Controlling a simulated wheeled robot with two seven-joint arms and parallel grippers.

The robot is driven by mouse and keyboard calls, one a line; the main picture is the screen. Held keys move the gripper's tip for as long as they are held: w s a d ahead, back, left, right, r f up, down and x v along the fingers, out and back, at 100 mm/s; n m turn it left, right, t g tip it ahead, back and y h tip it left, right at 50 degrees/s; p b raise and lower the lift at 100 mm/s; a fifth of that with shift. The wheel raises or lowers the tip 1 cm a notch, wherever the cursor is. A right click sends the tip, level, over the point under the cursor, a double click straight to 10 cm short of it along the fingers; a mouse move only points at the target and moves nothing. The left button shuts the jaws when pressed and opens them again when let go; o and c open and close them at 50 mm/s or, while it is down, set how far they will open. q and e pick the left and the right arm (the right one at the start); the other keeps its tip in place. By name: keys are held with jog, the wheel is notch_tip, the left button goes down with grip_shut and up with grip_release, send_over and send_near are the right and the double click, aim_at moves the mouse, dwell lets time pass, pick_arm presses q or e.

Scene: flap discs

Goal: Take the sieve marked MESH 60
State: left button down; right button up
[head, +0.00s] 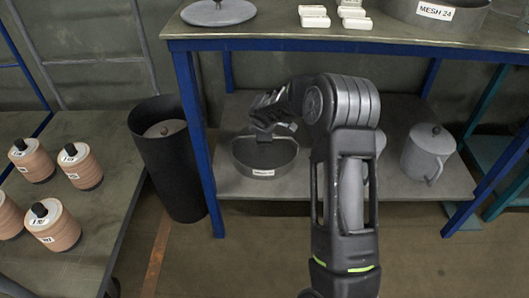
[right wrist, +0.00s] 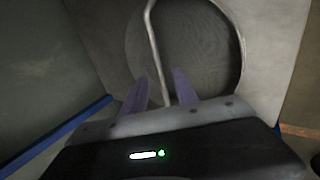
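A round grey sieve (head: 266,160) stands on the lower shelf in the head view; its front label is too small to read surely. My right gripper (head: 272,128) is just above its back part, fingers pointing down. In the right wrist view the two fingers (right wrist: 160,92) are apart, with a thin pale bar or edge (right wrist: 156,50) running between them over the dark round mesh (right wrist: 200,50). I cannot tell whether the fingers touch it. Another sieve (head: 436,14), marked MESH 24, is on the upper shelf. My left gripper is not in view.
Blue posts (head: 197,140) frame the shelf unit, and the upper shelf (head: 250,28) overhangs the sieve. A grey lidded pot (head: 427,152) stands at the right of the lower shelf. A black bin (head: 168,165) stands left.

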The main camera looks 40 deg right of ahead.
jog(key=shift+f, duration=0.15)
jog(key=b+x, duration=0.2)
jog(key=x, duration=0.2)
jog(key=shift+d+f, duration=0.1)
jog(key=shift+f, duration=0.1)
jog(key=shift+w+d+f+b, duration=0.15)
jog(key=shift+w+f+b, duration=0.1)
jog(key=shift+b, duration=0.05)
jog(key=shift+c, duration=0.2)
grip_shut()
jog(key=shift+r, duration=0.1)
dwell(1.0)
